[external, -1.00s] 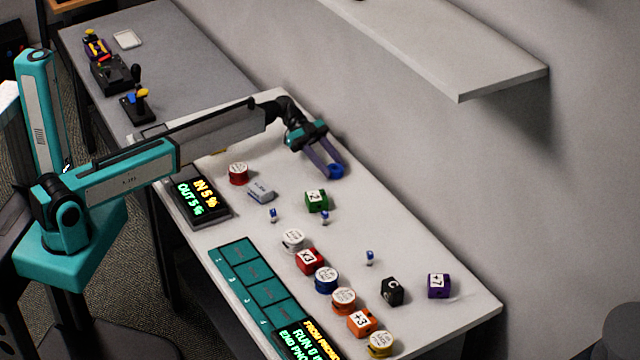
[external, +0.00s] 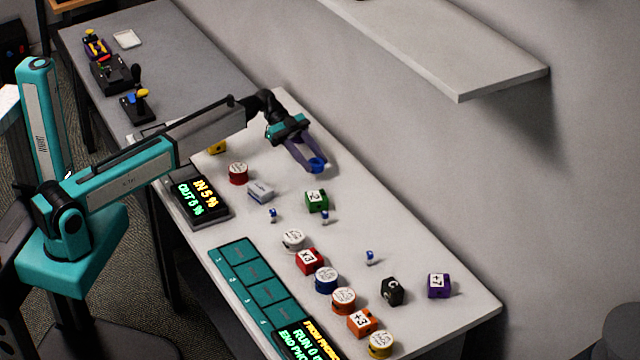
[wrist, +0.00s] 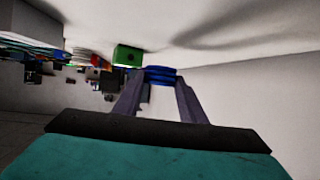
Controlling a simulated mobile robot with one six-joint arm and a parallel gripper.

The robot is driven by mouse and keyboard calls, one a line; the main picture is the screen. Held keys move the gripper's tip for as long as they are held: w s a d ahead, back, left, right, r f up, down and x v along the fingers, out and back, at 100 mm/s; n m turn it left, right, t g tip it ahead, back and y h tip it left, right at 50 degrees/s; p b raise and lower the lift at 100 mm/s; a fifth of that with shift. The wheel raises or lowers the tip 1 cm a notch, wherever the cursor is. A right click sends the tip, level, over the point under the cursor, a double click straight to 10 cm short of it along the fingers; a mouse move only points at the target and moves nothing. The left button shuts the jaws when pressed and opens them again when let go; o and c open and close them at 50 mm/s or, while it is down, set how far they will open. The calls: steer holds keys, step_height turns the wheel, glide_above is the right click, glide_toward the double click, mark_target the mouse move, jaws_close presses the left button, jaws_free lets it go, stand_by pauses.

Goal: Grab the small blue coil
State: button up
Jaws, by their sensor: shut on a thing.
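The small blue coil (external: 317,164) is between the fingertips of my gripper (external: 311,165), near the back edge of the table (external: 440,325) by the wall. In the wrist view the coil (wrist: 160,75) shows as a stacked blue ring at the ends of my two purple fingers (wrist: 160,100). My gripper is shut on it. The coil appears raised above the tabletop, but the exact height is hard to tell.
A green block (external: 317,201) is the nearest block to the coil. A red-and-white spool (external: 238,173) and a grey block (external: 260,190) are at left. Several blocks and spools line the table's lower right. A shelf (external: 440,50) juts from the wall above.

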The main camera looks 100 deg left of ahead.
steer(key=s+d, duration=0.2)
steer(key=s+d+b, duration=0.1)
steer(key=s+d, duration=0.1)
steer(key=s, duration=0.1)
steer(key=s+d+r, duration=0.1)
steer(key=s+d, duration=0.1)
steer(key=shift+s+d+b, duration=0.1)
steer(key=shift+s+b, duration=0.15)
steer(key=shift+b, duration=0.15)
stand_by(0.6)
